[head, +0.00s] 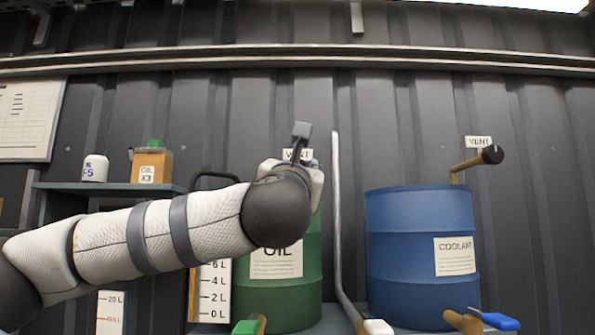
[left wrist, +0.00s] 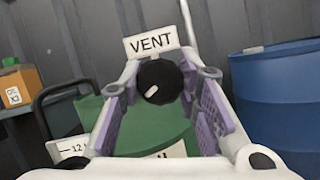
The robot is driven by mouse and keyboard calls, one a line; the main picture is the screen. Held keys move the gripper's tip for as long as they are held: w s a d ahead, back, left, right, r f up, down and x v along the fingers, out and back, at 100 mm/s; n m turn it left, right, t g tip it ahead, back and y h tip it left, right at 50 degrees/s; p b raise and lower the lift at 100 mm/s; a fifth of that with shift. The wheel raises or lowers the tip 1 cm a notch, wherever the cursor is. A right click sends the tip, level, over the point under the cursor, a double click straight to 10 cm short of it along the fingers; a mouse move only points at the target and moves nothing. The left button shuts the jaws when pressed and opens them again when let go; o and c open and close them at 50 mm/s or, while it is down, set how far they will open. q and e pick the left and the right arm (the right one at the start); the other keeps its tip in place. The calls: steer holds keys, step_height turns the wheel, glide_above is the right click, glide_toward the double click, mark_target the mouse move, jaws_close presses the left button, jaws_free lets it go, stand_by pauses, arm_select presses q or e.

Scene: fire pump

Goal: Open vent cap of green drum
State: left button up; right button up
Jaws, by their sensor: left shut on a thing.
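The green drum (head: 275,303) with the OIL label stands in the middle of the head view, partly hidden behind my left arm. In the left wrist view its top (left wrist: 150,122) lies beyond my gripper. Its black round vent cap (left wrist: 158,82), with a white mark on its face, sits just below the VENT sign (left wrist: 151,41). My left gripper (left wrist: 160,88) has its fingers on both sides of the cap and is shut on it. In the head view my wrist hides the cap and the gripper's fingers. My right gripper is not in view.
A blue COOLANT drum (head: 420,240) with its own black vent cap (head: 492,154) stands to the right. A grey pipe (head: 337,210) rises between the drums. A shelf (head: 110,187) at left holds a white bottle (head: 95,168) and an orange oil can (head: 152,165).

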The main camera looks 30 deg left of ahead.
arm_select(q)
steer(key=o, duration=1.2)
steer(key=shift+s, duration=0.1)
steer(key=v, duration=1.1)
steer(key=shift+s+d+f, duration=0.15)
steer(key=shift+s, duration=0.2)
